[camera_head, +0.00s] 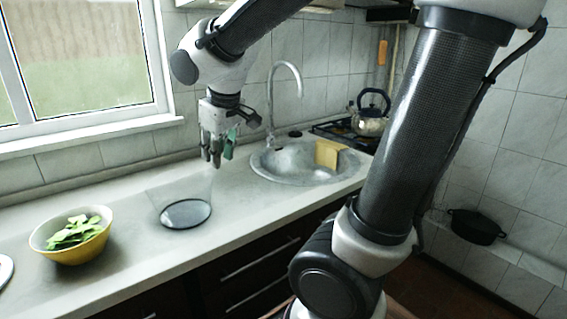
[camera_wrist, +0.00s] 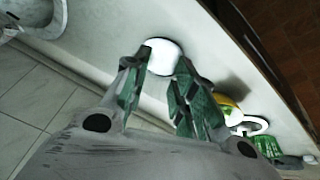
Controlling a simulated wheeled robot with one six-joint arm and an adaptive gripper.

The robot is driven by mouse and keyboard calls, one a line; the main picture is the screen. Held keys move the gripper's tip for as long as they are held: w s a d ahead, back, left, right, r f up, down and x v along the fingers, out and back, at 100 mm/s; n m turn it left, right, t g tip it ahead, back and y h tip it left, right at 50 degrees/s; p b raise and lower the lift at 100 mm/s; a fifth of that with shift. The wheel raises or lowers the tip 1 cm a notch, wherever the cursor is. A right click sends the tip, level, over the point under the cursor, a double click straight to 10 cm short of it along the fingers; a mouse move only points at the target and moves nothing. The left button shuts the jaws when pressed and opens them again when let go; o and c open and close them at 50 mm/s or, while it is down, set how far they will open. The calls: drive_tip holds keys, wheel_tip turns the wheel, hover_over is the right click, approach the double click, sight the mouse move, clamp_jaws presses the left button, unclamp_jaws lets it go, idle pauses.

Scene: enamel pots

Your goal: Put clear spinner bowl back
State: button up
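The clear bowl (camera_head: 186,213) stands upright on the counter, with see-through flared walls and a dark-rimmed round base. My gripper (camera_head: 216,160) points down just above and beside its right rim; I cannot tell whether they touch. In the wrist view my gripper's green-grey fingers (camera_wrist: 158,92) are spread with a gap between them, and nothing shows held there. A pale disc (camera_wrist: 163,55) beyond the fingertips looks like the clear bowl's base; its walls are hardly visible there.
A yellow bowl (camera_head: 78,256) with green leaves stands left of the clear bowl. A round sink (camera_head: 285,165) with a tall faucet (camera_head: 270,95) and a yellow sponge (camera_head: 328,153) lies to the right. A kettle (camera_head: 370,122) stands on the stove. The counter between bowl and sink is clear.

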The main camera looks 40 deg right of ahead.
drive_tip(key=s+d+m, duration=0.2)
drive_tip(key=s+d, duration=0.2)
drive_tip(key=s, duration=0.4)
drive_tip(key=s+d+m, duration=0.2)
drive_tip(key=s+d, duration=0.3)
drive_tip(key=s, duration=0.3)
drive_tip(key=shift+s+r, duration=0.1)
